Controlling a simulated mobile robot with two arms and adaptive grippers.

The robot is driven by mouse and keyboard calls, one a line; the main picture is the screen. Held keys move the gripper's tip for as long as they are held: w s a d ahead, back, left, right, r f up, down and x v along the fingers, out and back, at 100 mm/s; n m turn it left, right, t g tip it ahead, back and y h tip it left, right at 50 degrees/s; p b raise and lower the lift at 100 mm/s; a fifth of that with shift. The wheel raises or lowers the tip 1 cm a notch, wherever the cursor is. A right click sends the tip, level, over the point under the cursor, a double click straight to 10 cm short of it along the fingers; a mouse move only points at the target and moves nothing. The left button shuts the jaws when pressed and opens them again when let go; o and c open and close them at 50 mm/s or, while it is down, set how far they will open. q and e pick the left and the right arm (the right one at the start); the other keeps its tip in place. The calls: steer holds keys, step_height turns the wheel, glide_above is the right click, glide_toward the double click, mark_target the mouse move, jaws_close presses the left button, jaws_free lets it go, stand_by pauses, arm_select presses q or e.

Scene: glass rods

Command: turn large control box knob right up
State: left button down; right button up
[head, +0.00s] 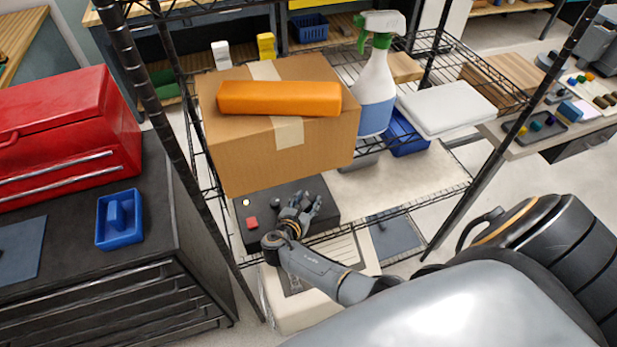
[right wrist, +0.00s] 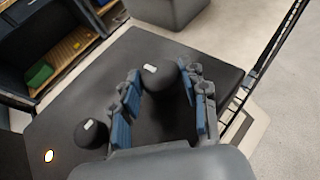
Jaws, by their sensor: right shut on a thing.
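The large control box (head: 328,205) is a dark flat box on the wire shelf, below the cardboard box; its top (right wrist: 110,75) fills much of the right wrist view. A black round knob (right wrist: 158,82) with a small white mark stands on it. My right gripper (right wrist: 162,88) has its blue-padded fingers on both sides of this knob and is shut on it. In the head view the right gripper (head: 302,207) hides the knob. A second black knob (right wrist: 90,134), also with a white mark, stands nearer the wrist camera. My left gripper is out of view.
The cardboard box (head: 235,155), with an orange case (head: 280,98) on it, overhangs the control box. A red button (head: 252,222) and a white button (head: 246,202) are on the box's left side. A dark rack post (head: 165,120) stands at left; a spray bottle (head: 375,90) stands behind.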

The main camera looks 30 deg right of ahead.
steer(key=m+g+h+b, duration=0.1)
steer(key=m+g+b, duration=0.1)
steer(key=m+g+h+b, duration=0.1)
steer(key=m+g+b, duration=0.2)
steer(key=w+m+g+b, duration=0.1)
steer(key=m+g+b, duration=0.1)
steer(key=g+b, duration=0.1)
steer(key=shift+w+a+f+m+h, duration=0.1)
steer(key=shift+f+m+h, duration=0.05)
steer(key=shift+m+h, duration=0.2)
steer(key=shift+m+g+b, duration=0.65)
steer(key=shift+g+b, duration=0.35)
steer(key=shift+r, duration=0.2)
steer(key=o, duration=1.2)
steer(key=shift+c, duration=0.2)
step_height(320, 180, up, 10)
